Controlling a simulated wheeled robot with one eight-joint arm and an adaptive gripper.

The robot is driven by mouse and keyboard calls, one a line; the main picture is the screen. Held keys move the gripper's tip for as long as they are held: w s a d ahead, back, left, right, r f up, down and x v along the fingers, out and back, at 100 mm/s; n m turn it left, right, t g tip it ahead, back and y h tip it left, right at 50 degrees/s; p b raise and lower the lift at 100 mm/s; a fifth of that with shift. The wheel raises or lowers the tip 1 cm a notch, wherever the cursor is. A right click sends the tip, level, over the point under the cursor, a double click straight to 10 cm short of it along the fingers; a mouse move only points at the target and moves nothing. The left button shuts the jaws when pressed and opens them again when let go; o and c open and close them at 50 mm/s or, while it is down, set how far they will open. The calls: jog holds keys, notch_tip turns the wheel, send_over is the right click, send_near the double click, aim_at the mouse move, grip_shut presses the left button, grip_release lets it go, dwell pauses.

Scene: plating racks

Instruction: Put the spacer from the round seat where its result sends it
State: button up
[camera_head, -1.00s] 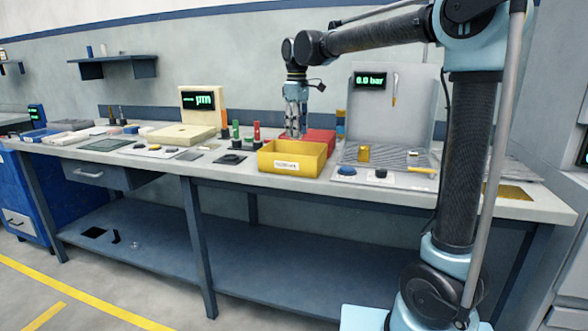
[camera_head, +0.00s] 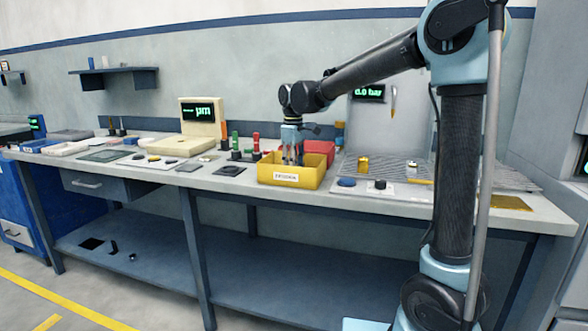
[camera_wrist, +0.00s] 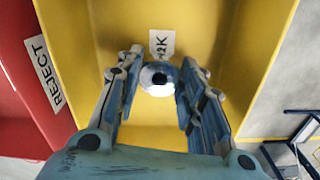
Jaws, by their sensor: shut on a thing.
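My gripper (camera_head: 292,160) reaches down into the yellow bin (camera_head: 290,180) on the bench. In the wrist view its two fingers (camera_wrist: 160,72) are shut on a small round spacer (camera_wrist: 158,91), pale silver with a dark centre. The spacer is over the floor of the yellow bin (camera_wrist: 215,25); I cannot tell whether it touches. A white label (camera_wrist: 162,43) inside the bin is partly hidden. The red bin (camera_wrist: 15,70), labelled REJECT, is to the left in the wrist view; it stands behind the yellow one in the head view (camera_head: 318,148).
A cream gauge (camera_head: 198,112) with a green "µm" display stands left of the bins. Red and green upright pieces (camera_head: 235,142) stand close to the yellow bin's left. A pressure station (camera_head: 369,93) showing 0.0 bar is to the right.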

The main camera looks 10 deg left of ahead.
jog(key=o, duration=1.2)
notch_tip(320, 180, up, 12)
jog(key=shift+r, duration=0.1)
